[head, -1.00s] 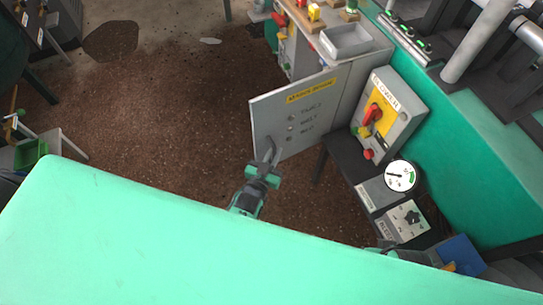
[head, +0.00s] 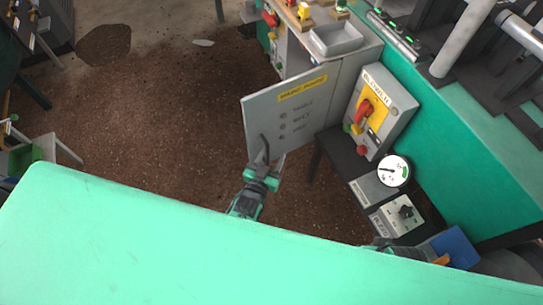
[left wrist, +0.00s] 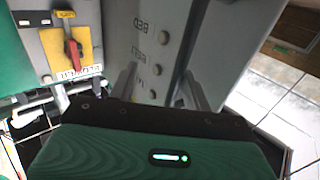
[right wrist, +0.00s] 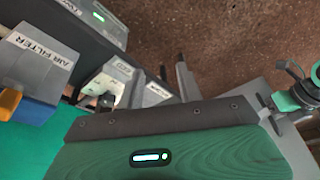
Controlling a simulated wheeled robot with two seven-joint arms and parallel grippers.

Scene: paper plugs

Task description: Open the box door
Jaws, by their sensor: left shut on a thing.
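The grey box door (head: 315,105) stands swung out from the grey box (head: 352,65), with a yellow label and several small round knobs on its face. My left gripper (head: 272,152) is at the door's lower edge near its free corner. One finger lies in front of the face; the other shows below the edge. In the left wrist view the door (left wrist: 150,40) rises between the two fingers (left wrist: 160,90), so the gripper is shut on it. My right gripper (right wrist: 175,78) is away from the door, by the bench; its fingers look close together, their gap unclear.
The blower box (head: 383,110) with a red switch, a round gauge (head: 393,170) and a blue air filter box (head: 455,250) stand right of the door. A grey tray (head: 335,38) sits on top.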

